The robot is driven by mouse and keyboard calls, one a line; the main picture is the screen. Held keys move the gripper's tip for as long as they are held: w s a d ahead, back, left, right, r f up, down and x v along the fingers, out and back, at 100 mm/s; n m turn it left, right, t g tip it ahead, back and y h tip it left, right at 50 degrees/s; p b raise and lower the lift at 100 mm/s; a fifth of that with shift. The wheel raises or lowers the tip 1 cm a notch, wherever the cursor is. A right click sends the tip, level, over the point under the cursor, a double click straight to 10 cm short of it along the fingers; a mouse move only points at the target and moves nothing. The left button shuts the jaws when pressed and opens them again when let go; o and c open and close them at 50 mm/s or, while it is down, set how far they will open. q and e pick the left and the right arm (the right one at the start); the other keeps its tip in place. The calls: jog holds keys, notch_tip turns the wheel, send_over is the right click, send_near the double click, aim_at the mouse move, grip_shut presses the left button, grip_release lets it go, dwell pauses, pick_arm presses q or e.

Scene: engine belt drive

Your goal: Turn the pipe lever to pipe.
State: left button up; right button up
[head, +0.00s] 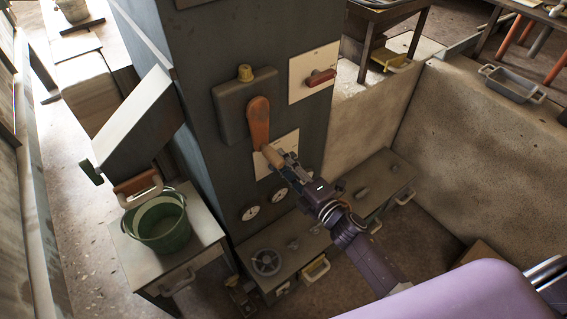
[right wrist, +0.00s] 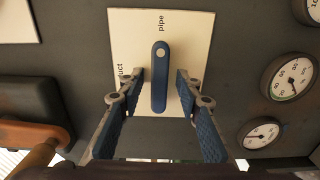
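The pipe lever (right wrist: 159,85) is a blue handle on a white plate (right wrist: 195,30). In the right wrist view it stands lengthwise, its round end near the word "pipe" at the plate's top. A partly covered word ending in "uct" is at the plate's left side. My right gripper (right wrist: 160,82) is open, its blue fingers on either side of the lever with a gap on each side. In the head view my right gripper (head: 287,161) is at the white plate (head: 291,140) and hides the lever. My left gripper is not in view.
A red handle (head: 320,77) is on another plate above. Round gauges (head: 250,212) sit below. A green bucket (head: 160,222) stands left.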

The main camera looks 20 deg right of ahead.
jog(key=shift+s, duration=0.1)
jog(key=v, duration=1.2)
